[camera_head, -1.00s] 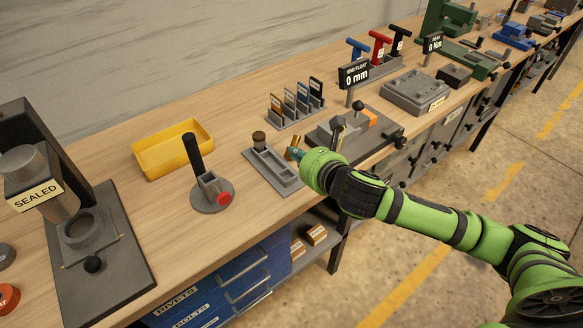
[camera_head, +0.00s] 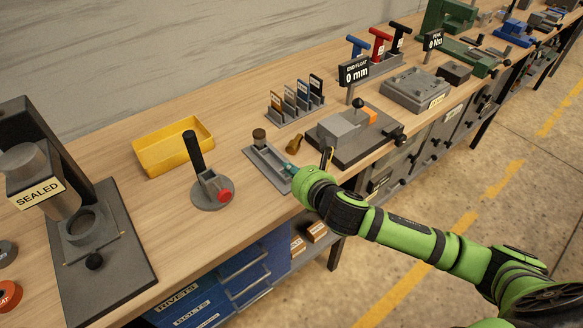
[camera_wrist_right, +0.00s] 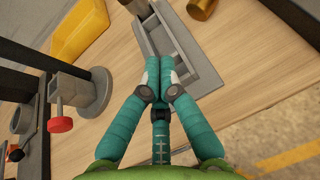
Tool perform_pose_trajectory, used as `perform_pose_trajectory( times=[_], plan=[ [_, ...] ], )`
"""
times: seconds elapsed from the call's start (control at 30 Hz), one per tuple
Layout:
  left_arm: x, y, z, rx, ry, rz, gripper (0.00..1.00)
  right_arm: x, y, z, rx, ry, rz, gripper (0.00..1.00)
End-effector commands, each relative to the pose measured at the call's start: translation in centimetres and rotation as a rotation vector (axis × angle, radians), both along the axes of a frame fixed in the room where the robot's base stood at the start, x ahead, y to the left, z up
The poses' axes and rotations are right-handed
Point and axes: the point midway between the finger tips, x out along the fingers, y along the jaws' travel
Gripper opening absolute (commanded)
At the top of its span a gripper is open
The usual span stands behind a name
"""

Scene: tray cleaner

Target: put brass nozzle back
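The brass nozzle (camera_head: 294,145) lies on the wooden bench, between the grey slotted tray (camera_head: 253,156) and the grey block fixture. In the right wrist view the nozzle (camera_wrist_right: 203,6) is cut off at the top edge, apart from my fingers. My right gripper (camera_head: 288,168) is over the near right end of the tray. In the wrist view its teal fingers (camera_wrist_right: 159,62) are together over the tray (camera_wrist_right: 205,78), with nothing visible between them. I cannot tell whether they touch the tray. My left gripper is not in view.
A dark-topped post (camera_head: 259,136) stands at the tray's far end. The grey fixture (camera_head: 373,149) with a black knob is right of the nozzle. A round stand with a black handle (camera_head: 213,193) and a yellow bin (camera_head: 150,164) are to the left.

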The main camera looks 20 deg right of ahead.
Motion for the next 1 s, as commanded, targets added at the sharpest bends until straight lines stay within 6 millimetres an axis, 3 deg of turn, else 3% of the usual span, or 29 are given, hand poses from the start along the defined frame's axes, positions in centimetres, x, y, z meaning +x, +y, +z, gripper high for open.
perform_pose_trajectory(
  times=[0.27,0.3,0.4,0.8,1.0],
  plan=[
    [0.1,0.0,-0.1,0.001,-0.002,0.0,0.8,0.0,0.0,-0.7,0.0,0.0,0.001,0.0],
    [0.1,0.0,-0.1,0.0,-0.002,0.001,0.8,0.0,0.0,-0.7,0.0,0.001,0.001,0.06],
    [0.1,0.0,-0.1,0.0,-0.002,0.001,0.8,0.0,0.0,-0.7,0.0,0.001,0.001,0.46],
    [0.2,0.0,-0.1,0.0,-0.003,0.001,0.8,-0.1,0.0,-0.7,0.0,0.004,0.001,0.46],
    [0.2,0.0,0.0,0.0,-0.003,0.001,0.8,-0.7,-0.1,0.6,-0.002,0.004,0.002,0.46]
  ],
)
